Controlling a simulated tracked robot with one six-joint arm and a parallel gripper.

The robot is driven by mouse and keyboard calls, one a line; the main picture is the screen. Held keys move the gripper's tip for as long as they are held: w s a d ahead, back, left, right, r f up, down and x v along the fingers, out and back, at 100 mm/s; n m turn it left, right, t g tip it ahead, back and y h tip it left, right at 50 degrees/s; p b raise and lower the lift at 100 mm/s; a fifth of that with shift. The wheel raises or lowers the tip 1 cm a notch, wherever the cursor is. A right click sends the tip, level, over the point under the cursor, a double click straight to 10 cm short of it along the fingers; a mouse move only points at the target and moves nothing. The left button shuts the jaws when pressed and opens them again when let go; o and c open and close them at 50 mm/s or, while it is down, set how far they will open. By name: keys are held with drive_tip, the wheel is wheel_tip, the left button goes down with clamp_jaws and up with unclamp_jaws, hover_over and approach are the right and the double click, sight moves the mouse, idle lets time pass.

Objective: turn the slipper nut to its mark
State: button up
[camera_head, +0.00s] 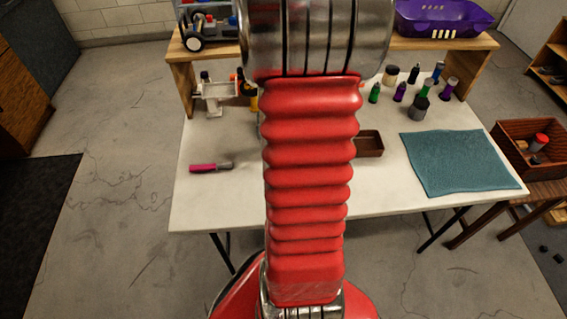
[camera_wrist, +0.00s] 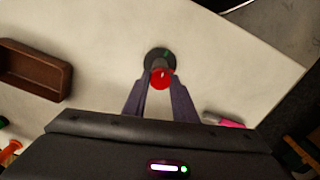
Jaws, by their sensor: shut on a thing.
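In the wrist view my gripper (camera_wrist: 159,66) points at the white tabletop, its two dark fingers closed in on a small red round piece (camera_wrist: 161,80), apparently the slipper nut. The red piece has a small pale speck on it. Just beyond the fingertips, a dark round disc (camera_wrist: 158,55) with a greenish patch stands on the table. The fingertips cover part of the disc, and I cannot make out the nut's mark clearly. In the head view my own red arm hides the gripper, the nut and the disc.
A brown tray (camera_head: 369,143) and a teal mat (camera_head: 460,162) lie on the right of the table (camera_head: 230,210). A pink-handled tool (camera_head: 210,167) lies on the left. Several bottles (camera_head: 400,91) stand at the back right. The front left is clear.

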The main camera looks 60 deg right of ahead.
drive_tip(key=o, duration=1)
drive_tip(key=shift+c, duration=0.2)
drive_tip(key=shift+r, duration=3.05)
drive_tip(key=shift+m, duration=0.3)
